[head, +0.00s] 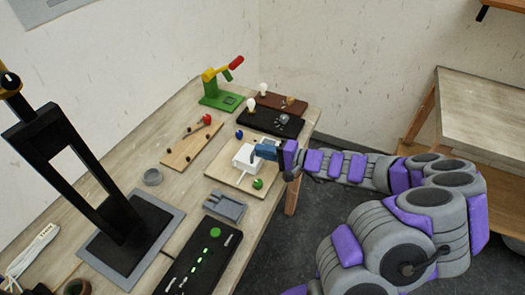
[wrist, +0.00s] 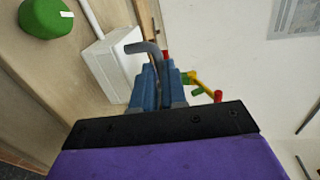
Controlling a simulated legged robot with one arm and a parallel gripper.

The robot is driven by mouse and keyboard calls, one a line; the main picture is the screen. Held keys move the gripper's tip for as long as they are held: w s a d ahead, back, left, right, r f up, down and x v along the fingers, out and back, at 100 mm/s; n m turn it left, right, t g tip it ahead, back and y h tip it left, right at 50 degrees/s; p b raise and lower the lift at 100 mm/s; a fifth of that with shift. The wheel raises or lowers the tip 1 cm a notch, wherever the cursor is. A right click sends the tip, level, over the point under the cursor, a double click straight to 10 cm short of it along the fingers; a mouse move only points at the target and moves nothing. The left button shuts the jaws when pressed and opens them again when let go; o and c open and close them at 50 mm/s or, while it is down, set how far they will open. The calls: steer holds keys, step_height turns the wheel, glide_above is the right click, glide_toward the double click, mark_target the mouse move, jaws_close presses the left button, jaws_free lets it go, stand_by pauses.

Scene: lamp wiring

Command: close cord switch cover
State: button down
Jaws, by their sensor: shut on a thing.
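The white cord switch box (head: 243,159) sits on a light wooden board (head: 222,174) near the table's right edge. It also shows in the wrist view (wrist: 107,66), with a white cord (wrist: 90,18) running from it. My gripper (head: 262,152) is beside the box, at its right in the head view. Its blue fingers (wrist: 160,85) are shut on a grey bent bar (wrist: 146,48), whose free end reaches over the box. I cannot tell whether the bar is joined to the box's cover. The cover's edge is not clear in either view.
A green knob (head: 258,184) and a blue knob (head: 239,134) stand on the same board. A black board (head: 270,122) with a bulb lies behind. A grey holder (head: 225,206) and a black panel (head: 200,262) lie in front. Bare tabletop shows at left.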

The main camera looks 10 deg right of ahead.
steer(key=shift+f, duration=0.15)
steer(key=c, duration=1.2)
jaws_free()
steer(key=shift+d, duration=0.1)
steer(key=shift+o, duration=0.2)
steer(key=p+v, duration=0.4)
steer(key=v, duration=1.3)
steer(key=shift+d, duration=0.15)
steer(key=shift+s, duration=0.15)
